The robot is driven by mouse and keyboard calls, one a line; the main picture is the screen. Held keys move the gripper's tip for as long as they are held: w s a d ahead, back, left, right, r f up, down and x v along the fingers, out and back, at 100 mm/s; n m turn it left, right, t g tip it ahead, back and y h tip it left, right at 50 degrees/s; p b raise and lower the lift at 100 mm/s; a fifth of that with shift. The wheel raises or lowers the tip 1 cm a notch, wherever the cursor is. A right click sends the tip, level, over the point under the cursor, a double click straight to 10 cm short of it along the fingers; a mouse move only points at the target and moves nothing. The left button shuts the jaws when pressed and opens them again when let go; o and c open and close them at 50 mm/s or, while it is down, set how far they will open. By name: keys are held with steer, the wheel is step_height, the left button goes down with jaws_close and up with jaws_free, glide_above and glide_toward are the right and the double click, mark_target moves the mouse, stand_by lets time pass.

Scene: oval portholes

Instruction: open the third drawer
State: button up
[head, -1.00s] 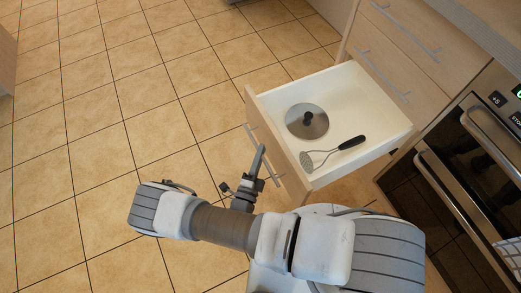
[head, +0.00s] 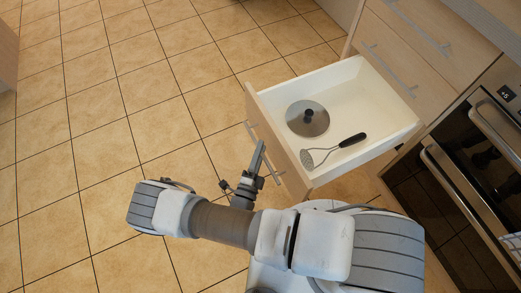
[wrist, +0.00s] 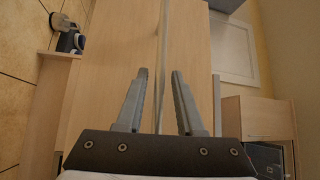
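The third drawer (head: 372,86), below two shut drawers, is pulled well out of the cabinet. A round metal lid with a dark knob (head: 307,118) and a masher with a black handle (head: 333,150) lie inside it. The drawer's bar handle (head: 280,168) is on its front and shows in the wrist view as a thin bar (wrist: 163,35). My gripper (head: 259,150) is at this handle. In the wrist view my gripper's fingers (wrist: 161,74) stand apart, one on each side of the bar, with gaps visible. Contact with the bar cannot be made out.
Two shut drawers with bar handles (head: 390,68) are above the open one. An oven with a handle (head: 458,193) stands to the right. The tiled floor (head: 100,110) to the left is clear.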

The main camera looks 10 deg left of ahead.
steer(key=shift+o, duration=0.2)
steer(key=shift+s, duration=0.1)
steer(key=p+v, duration=0.1)
steer(key=v, duration=1.6)
steer(key=shift+p, duration=0.4)
steer(key=shift+a+r, duration=0.1)
steer(key=shift+a, duration=0.05)
